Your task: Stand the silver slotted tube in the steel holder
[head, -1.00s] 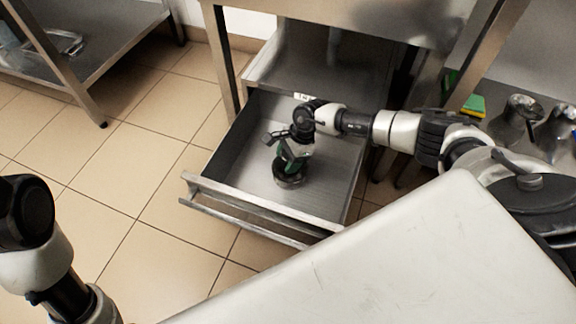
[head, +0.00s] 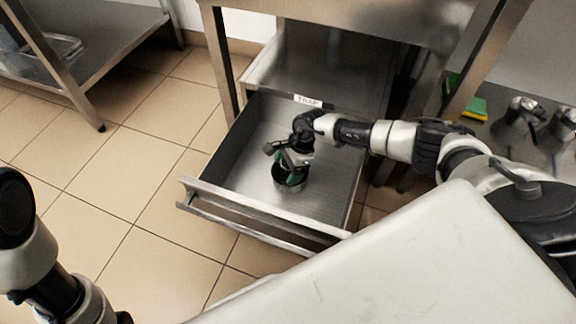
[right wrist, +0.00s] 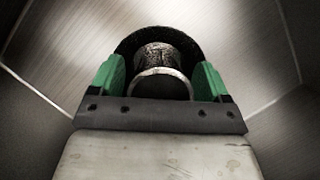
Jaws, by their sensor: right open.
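My right gripper (head: 290,178) points down into an open steel drawer (head: 232,190). A round steel holder (head: 288,188) is low on the drawer floor, right at the fingertips. In the right wrist view the two green fingers (right wrist: 160,80) are apart, one on each side of a silver tube (right wrist: 160,56) with a bright rim. The tube appears to stand inside a dark round opening, seemingly that of the holder; its slots and lower end cannot be made out. I cannot tell whether the fingers touch it. My left arm shows at the left edge of the head view, its gripper out of view.
The drawer carries a label (head: 308,101) at its back and a front rail (head: 255,215). The rest of its floor looks clear. Steel pots (head: 525,110) and a yellow-green sponge (head: 473,108) are at the right. A steel shelf (head: 95,60) stands at the left.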

